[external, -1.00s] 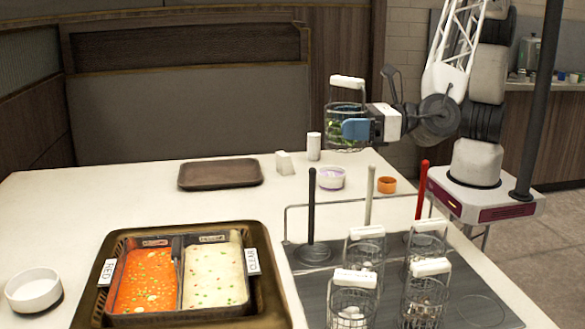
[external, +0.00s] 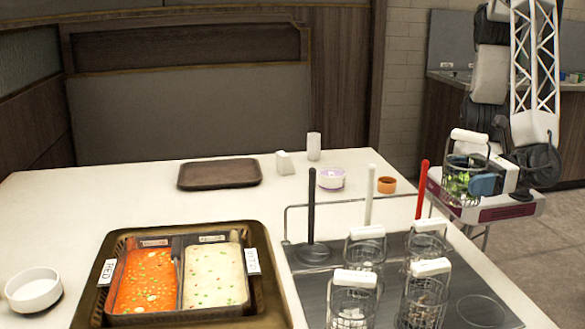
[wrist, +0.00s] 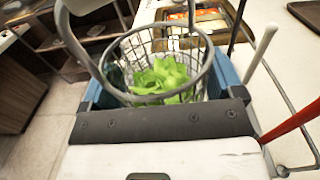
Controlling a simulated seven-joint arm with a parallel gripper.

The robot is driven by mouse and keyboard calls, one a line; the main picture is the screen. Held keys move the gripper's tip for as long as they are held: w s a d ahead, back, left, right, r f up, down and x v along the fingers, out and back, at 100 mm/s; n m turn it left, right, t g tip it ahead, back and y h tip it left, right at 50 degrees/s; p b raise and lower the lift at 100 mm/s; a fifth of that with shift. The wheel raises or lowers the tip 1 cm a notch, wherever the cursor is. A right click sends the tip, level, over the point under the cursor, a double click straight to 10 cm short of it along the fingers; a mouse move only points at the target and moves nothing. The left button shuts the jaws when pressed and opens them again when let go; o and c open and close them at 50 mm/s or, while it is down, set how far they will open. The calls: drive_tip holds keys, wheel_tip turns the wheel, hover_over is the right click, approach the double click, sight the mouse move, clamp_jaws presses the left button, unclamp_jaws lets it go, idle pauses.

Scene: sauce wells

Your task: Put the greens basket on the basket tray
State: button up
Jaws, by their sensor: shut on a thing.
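The greens basket (external: 462,187) is a wire basket with a white-topped handle and green leaves inside. My gripper (external: 484,185), with blue fingers, is shut on it and holds it in the air at the right, beyond the table's right edge in the external view. In the wrist view the basket (wrist: 165,60) sits between the blue fingers, with the greens (wrist: 160,78) inside. The dark grey tray (external: 310,285) at the front right carries several other wire baskets with white handles. A bare round mark (external: 482,310) shows near its front right corner.
Black (external: 311,205), white (external: 370,195) and red (external: 422,190) upright handles stand along the grey tray's back, beside a metal rail. A pan of red and white soups (external: 180,275) is left of it. A brown tray (external: 219,173) lies farther back.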

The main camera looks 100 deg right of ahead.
drive_tip(key=s+f+y, duration=0.1)
drive_tip(key=s+f, duration=0.9)
drive_tip(key=f, duration=0.3)
drive_tip(key=shift+d+n, duration=0.4)
drive_tip(key=shift+d, duration=0.05)
drive_tip(key=shift+a, duration=0.1)
drive_tip(key=w+a, duration=0.2)
drive_tip(key=a, duration=0.2)
drive_tip(key=w+a+f, duration=0.1)
drive_tip(key=w+a, duration=0.2)
drive_tip(key=a, duration=0.1)
drive_tip(key=w+a, duration=0.3)
drive_tip(key=a, duration=0.1)
drive_tip(key=shift+w+a+f, duration=0.15)
drive_tip(key=shift+a+f, duration=0.05)
drive_tip(key=shift+f, duration=0.05)
drive_tip(key=shift+w+a, duration=0.25)
drive_tip(key=shift+a, duration=0.1)
drive_tip(key=shift+f, duration=1.8)
drive_tip(key=shift+f, duration=0.1)
drive_tip(key=o, duration=0.9)
drive_tip(key=shift+c, duration=0.2)
